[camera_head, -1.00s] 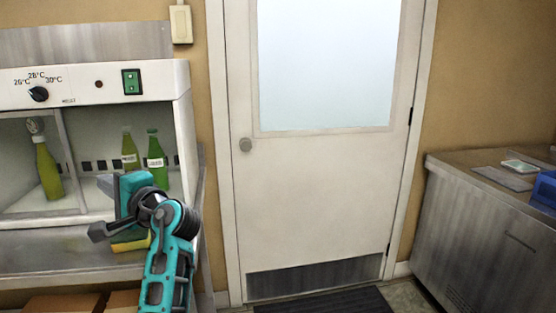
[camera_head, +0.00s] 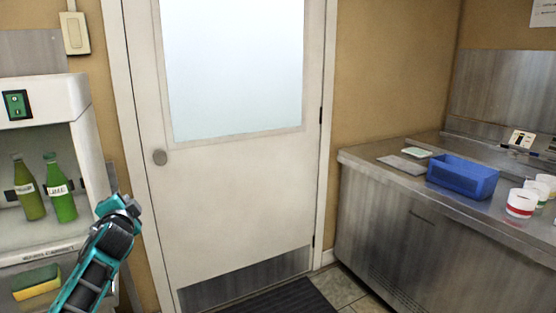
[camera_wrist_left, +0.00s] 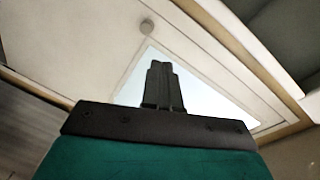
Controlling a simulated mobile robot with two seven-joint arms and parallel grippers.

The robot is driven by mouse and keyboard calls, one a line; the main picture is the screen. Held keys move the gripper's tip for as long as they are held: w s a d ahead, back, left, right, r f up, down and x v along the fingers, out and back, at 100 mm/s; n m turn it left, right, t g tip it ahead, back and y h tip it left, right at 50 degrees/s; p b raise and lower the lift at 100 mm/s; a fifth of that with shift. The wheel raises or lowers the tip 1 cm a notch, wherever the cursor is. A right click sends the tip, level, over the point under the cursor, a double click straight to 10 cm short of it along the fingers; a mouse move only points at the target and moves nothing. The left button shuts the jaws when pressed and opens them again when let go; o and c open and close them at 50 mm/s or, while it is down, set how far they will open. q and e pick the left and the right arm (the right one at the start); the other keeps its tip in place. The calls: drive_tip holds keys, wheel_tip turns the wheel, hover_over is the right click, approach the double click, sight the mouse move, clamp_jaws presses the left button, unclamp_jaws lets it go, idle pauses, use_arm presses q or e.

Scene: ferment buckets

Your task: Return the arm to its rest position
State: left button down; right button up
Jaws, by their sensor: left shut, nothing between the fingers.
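My left arm (camera_head: 95,265) comes up from the bottom left in the head view, teal and black, in front of the open white cabinet's right side. Its gripper tip is foreshortened there and hard to make out. In the left wrist view my left gripper (camera_wrist_left: 162,85) shows black fingers pressed together, with nothing between them. Behind the fingers are the white door (camera_wrist_left: 85,50) and its pale window. My right gripper is in neither view.
Two green bottles (camera_head: 62,190) stand in the white cabinet (camera_head: 45,100). A yellow-green sponge (camera_head: 37,284) lies below them. A steel counter (camera_head: 380,215) at right holds a blue bin (camera_head: 463,178) and several cups (camera_head: 521,203). Floor before the door (camera_head: 230,220) holds a dark mat (camera_head: 280,300).

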use_arm(q)
drive_tip(key=w+d+r+n+t+h, duration=0.2)
drive_tip(key=d+n+h, duration=0.3)
drive_tip(key=d, duration=0.1)
drive_tip(key=s+d+f+g+h, duration=0.1)
drive_tip(key=s+d+f, duration=0.25)
drive_tip(key=f, duration=0.25)
drive_tip(key=s+d+f+h, duration=0.1)
drive_tip(key=s+d+f, duration=0.1)
drive_tip(key=s+f, duration=0.35)
drive_tip(key=s+d+f+g, duration=0.1)
drive_tip(key=s+d+f, duration=0.3)
drive_tip(key=s, duration=0.5)
drive_tip(key=s+d+f+g+h, duration=0.1)
drive_tip(key=s+d+f, duration=0.3)
drive_tip(key=s+f, duration=0.4)
drive_tip(key=s+d+f+g+h, duration=0.1)
drive_tip(key=s+d+f+g, duration=0.2)
drive_tip(key=s+f, duration=0.3)
drive_tip(key=s+d, duration=0.1)
drive_tip(key=s, duration=0.4)
drive_tip(key=shift+s+f+n, duration=0.3)
drive_tip(key=shift+s, duration=0.1)
